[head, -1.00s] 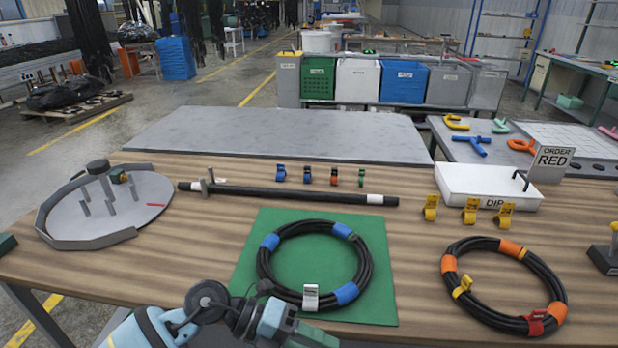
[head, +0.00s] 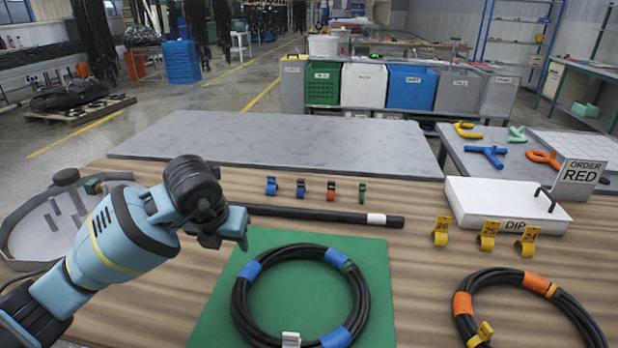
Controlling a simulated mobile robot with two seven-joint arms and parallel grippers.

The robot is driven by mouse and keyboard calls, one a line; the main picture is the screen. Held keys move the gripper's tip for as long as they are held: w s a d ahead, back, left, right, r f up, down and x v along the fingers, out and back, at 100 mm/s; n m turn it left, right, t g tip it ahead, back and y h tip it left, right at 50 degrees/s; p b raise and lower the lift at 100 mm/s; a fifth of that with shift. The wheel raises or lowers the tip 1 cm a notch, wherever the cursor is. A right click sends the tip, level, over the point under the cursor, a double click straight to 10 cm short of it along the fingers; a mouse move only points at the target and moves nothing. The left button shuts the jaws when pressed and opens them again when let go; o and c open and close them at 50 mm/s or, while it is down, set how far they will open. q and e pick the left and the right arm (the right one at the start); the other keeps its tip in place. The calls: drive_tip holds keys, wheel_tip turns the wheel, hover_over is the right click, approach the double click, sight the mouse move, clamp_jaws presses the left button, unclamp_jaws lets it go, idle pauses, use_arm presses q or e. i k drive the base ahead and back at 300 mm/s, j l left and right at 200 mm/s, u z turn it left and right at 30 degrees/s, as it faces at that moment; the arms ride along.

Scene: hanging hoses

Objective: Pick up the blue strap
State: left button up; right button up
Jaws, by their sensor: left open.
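Two small blue straps stand on the wooden table behind the black rod: a left one (head: 271,186) and a darker one (head: 300,188) beside it. An orange strap (head: 333,190) and a green strap (head: 362,193) stand to their right in the same row. My left gripper (head: 240,228) is open, in front and to the left of the blue straps, apart from them. It appears above the table near the green mat's back left corner. Nothing shows between its fingers. My right gripper is out of view.
A coiled hose with blue bands (head: 238,300) lies on the green mat (head: 300,285). Yellow tags (head: 487,236) and a white DIP tray (head: 480,205) are at right.

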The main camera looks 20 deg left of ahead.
sight(300, 183)
drive_tip(key=i, duration=1.15)
